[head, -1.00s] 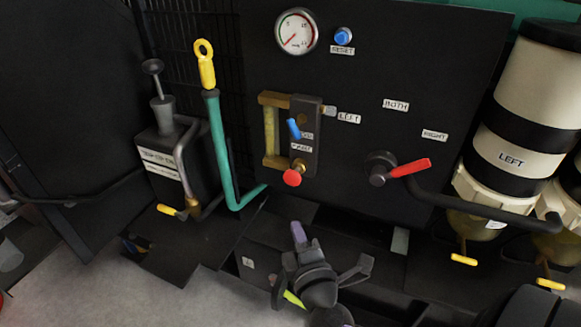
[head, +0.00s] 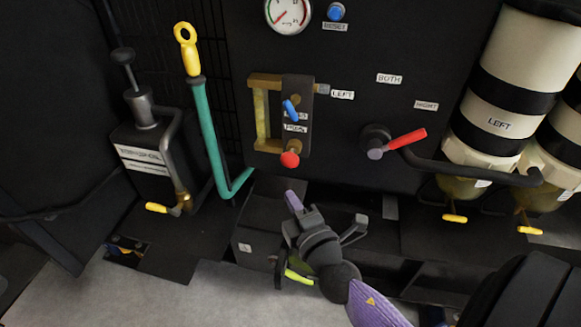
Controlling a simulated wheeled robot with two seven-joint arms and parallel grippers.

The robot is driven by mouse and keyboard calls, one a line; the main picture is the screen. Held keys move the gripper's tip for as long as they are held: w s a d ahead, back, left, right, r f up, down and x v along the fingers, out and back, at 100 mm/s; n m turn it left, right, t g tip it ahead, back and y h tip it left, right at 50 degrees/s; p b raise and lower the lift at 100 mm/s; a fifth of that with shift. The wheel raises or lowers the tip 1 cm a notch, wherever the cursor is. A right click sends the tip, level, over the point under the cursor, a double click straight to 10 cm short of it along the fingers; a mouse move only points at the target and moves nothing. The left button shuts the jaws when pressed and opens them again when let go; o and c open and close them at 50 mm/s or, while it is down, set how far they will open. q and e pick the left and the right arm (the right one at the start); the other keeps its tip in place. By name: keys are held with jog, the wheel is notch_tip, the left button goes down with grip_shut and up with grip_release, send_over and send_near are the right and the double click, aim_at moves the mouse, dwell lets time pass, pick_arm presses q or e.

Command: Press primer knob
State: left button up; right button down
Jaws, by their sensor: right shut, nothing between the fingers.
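The likely primer knob is a round red knob (head: 290,159) at the bottom of a brass and black fitting (head: 297,85) on the dark panel. A small label above it is too blurred to read surely. A blue lever (head: 290,109) sits just above. My right gripper (head: 293,202) is shut and empty, its purple tip pointing up. In the picture the tip is a little below the red knob, with a gap between them. Depth between tip and knob is hard to judge. My left gripper is not in view.
A red-handled selector (head: 405,139) stands right of the fitting. A green pipe with a yellow ring handle (head: 187,50) and a hand pump (head: 150,150) are left. Cream filter bowls (head: 497,120) stand right. A gauge (head: 288,12) and blue button (head: 336,11) are above.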

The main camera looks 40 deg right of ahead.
aim_at(283, 161)
jog(key=w+d, duration=0.1)
jog(key=w, duration=0.1)
jog(key=w+d, duration=0.3)
jog(key=w, duration=0.2)
jog(key=shift+d+f, duration=0.15)
jog(key=shift+d, duration=0.05)
pick_arm(q)
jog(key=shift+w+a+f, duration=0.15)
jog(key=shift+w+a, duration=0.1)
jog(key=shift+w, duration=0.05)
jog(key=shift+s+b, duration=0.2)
jog(key=shift+b, duration=0.1)
pick_arm(e)
jog(key=shift+w, duration=0.1)
